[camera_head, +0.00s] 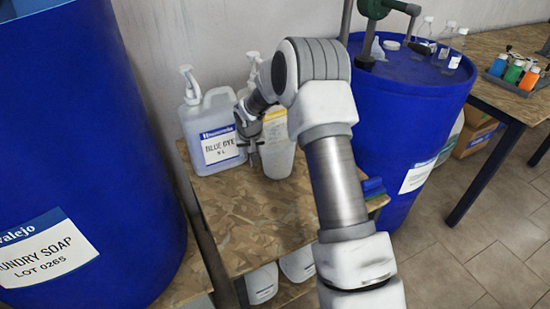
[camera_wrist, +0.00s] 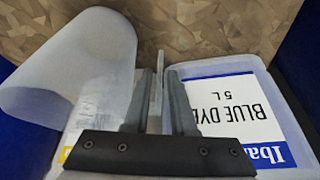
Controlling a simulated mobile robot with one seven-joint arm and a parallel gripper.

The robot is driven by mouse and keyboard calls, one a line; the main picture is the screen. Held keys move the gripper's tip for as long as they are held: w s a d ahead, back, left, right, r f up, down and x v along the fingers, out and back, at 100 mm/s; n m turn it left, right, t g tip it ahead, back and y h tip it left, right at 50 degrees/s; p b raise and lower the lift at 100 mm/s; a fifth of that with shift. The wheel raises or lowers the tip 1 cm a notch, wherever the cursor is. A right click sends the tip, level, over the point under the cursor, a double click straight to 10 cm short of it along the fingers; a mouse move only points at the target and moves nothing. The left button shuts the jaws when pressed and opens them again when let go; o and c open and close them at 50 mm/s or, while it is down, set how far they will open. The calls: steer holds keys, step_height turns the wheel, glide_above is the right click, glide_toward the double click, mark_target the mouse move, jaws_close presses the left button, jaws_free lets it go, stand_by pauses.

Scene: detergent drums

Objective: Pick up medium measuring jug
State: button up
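A translucent white measuring jug (camera_head: 279,158) stands on the chipboard top, just right of the blue dye bottle and partly behind my arm. In the wrist view the jug (camera_wrist: 85,60) fills the upper left, with a thin upright strip, apparently its handle (camera_wrist: 157,75), beside it. My gripper (camera_wrist: 162,85) has its two dark fingers close together on either side of this strip, with little gap left. In the head view my gripper (camera_head: 252,150) is low between the jug and the bottle. No gap shows under the jug.
The blue dye bottle (camera_head: 212,130) with a pump is close on the left. Another container with a yellow label (camera_head: 274,116) stands behind the jug. Large blue drums (camera_head: 80,160) and (camera_head: 405,110) flank the stand. White containers (camera_head: 262,284) sit on a lower shelf.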

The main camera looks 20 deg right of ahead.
steer(key=shift+x, duration=1.25)
jaws_close()
stand_by(0.4)
